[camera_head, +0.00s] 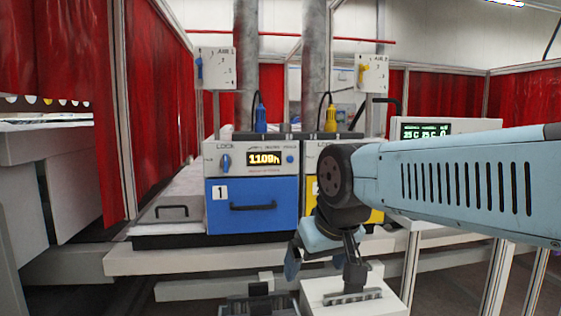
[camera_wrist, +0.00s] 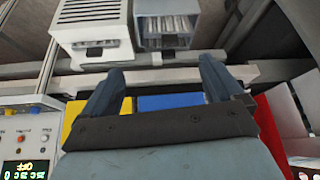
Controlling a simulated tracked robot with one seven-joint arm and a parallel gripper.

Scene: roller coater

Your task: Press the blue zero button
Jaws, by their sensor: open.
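The blue drawer unit (camera_head: 252,205) marked 1 stands at the middle of the head view. Its pale top panel (camera_head: 238,146) carries a blue knob (camera_head: 225,161) on the left, a lit display (camera_head: 264,158) and a small round blue button (camera_head: 290,159) on the right. The button's label is too small to read. My gripper (camera_head: 322,278) hangs below and right of this panel, pointing down and apart from the button. In the wrist view my gripper (camera_wrist: 158,82) has its two fingers spread with nothing between them. The button is not visible in the wrist view.
A yellow-fronted unit (camera_head: 376,214) stands right of the blue one, partly hidden by my arm. A white instrument (camera_head: 461,126) with a green display is behind my arm. White switch boxes (camera_head: 216,68) hang above. A white box (camera_head: 350,298) lies below my gripper. Space before the blue drawer looks free.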

